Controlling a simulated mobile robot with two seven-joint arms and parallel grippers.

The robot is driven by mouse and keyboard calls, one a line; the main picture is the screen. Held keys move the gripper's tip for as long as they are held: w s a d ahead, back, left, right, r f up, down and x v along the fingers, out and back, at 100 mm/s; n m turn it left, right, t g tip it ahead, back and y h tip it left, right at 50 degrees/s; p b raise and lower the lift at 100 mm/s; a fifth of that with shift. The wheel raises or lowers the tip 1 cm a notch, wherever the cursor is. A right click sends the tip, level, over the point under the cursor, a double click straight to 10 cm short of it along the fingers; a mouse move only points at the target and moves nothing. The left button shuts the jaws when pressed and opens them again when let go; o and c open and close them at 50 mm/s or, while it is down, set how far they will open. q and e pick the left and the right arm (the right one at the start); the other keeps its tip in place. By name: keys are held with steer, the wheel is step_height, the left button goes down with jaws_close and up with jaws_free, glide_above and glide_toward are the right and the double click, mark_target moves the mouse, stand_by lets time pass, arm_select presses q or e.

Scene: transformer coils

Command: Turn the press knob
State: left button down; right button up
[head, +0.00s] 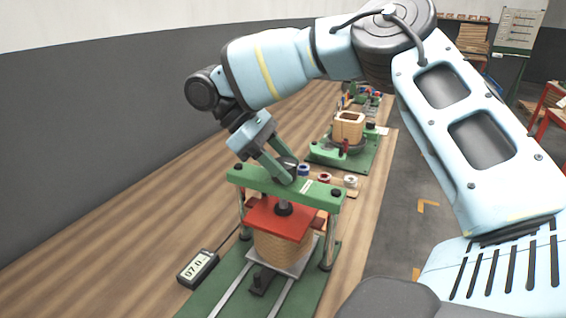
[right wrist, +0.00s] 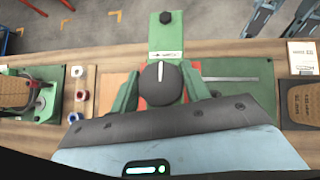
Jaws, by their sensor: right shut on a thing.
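The press stands on the bench in the head view, with a green crossbar (head: 240,178), a red plate (head: 268,222) below it and a tan wound coil (head: 270,246) under the plate. The black press knob (right wrist: 160,84) with a white line shows in the right wrist view, the line pointing roughly straight up. My right gripper (head: 284,170) is above the crossbar, its green fingers (right wrist: 162,92) closed on either side of the knob. A small gauge (head: 198,268) beside the press reads about 97.0. My left gripper is not in view.
A second green fixture with a coil (head: 348,127) stands farther along the bench. Several small spools (head: 325,178) lie between it and the press. A grey wall (head: 90,120) runs along the left.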

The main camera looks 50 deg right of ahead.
steer(key=m+g+y, duration=0.1)
steer(key=m+y, duration=0.3)
steer(key=m, duration=0.1)
steer(key=shift+m+p, duration=0.3)
steer(key=shift+p, duration=0.05)
steer(key=m+y, duration=0.2)
steer(key=shift+d+m, duration=0.1)
steer(key=shift+m, duration=0.3)
steer(key=m+t+y, duration=0.1)
steer(key=m+y, duration=0.1)
steer(key=shift+m, duration=0.4)
steer(key=m+t+y, duration=0.1)
steer(key=m, duration=0.1)
steer(key=m+t+y+p, duration=0.1)
steer(key=m+t+y, duration=0.1)
steer(key=m, duration=0.1)
steer(key=shift+s, duration=0.1)
steer(key=m+t+y, duration=0.1)
steer(key=m, duration=0.1)
steer(key=m+t+p, duration=0.1)
steer(key=m+t, duration=0.1)
steer(key=m, duration=0.1)
steer(key=shift+y, duration=0.4)
steer(key=shift+m+t+p, duration=0.3)
steer(key=shift+m+t, duration=0.1)
steer(key=o, duration=1)
